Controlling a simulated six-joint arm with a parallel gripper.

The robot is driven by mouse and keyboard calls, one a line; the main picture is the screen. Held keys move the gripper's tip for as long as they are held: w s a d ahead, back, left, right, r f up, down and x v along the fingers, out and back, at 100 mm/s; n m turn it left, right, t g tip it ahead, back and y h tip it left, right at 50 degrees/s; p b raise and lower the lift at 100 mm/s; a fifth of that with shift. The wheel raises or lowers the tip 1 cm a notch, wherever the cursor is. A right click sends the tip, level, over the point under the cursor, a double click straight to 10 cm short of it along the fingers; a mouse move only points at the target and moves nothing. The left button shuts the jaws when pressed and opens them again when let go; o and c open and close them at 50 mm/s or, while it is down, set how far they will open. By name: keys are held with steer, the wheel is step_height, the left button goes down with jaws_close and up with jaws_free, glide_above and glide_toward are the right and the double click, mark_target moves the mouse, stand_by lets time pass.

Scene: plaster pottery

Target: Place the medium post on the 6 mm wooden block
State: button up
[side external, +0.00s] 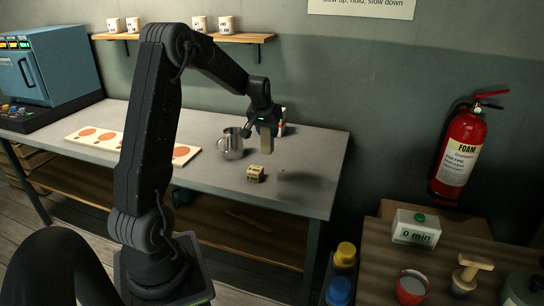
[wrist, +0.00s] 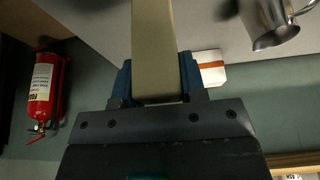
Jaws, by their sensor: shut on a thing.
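My gripper (side external: 265,125) is shut on a tan, square-sided post (side external: 267,144), which hangs down from the jaws above the grey table. In the wrist view the post (wrist: 153,45) runs up out of the frame between the two blue fingers of my gripper (wrist: 158,82). The small wooden block (side external: 255,174) rests on the table below and slightly left of the post, with dark markings on its faces. The post is apart from the block. The block does not show in the wrist view. I cannot tell the post's size class.
A metal jug (side external: 230,146) stands left of the post. A white and orange item (side external: 282,128) is behind my gripper. A board with orange discs (side external: 95,137) lies at the left. The table's right end is clear. A fire extinguisher (side external: 460,150) hangs on the wall.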

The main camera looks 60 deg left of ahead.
steer(key=shift+s+a+f, duration=0.5)
steer(key=shift+s+f, duration=0.1)
steer(key=shift+f, duration=0.6)
steer(key=shift+s+a+f, duration=0.5)
steer(key=shift+s+f, duration=0.05)
steer(key=shift+f, duration=0.7)
steer(key=shift+s+a+f, duration=0.5)
steer(key=shift+s+f, duration=0.1)
steer(key=shift+f, duration=0.6)
steer(key=shift+f, duration=0.15)
steer(key=o, duration=1.1)
steer(key=shift+c, duration=0.2)
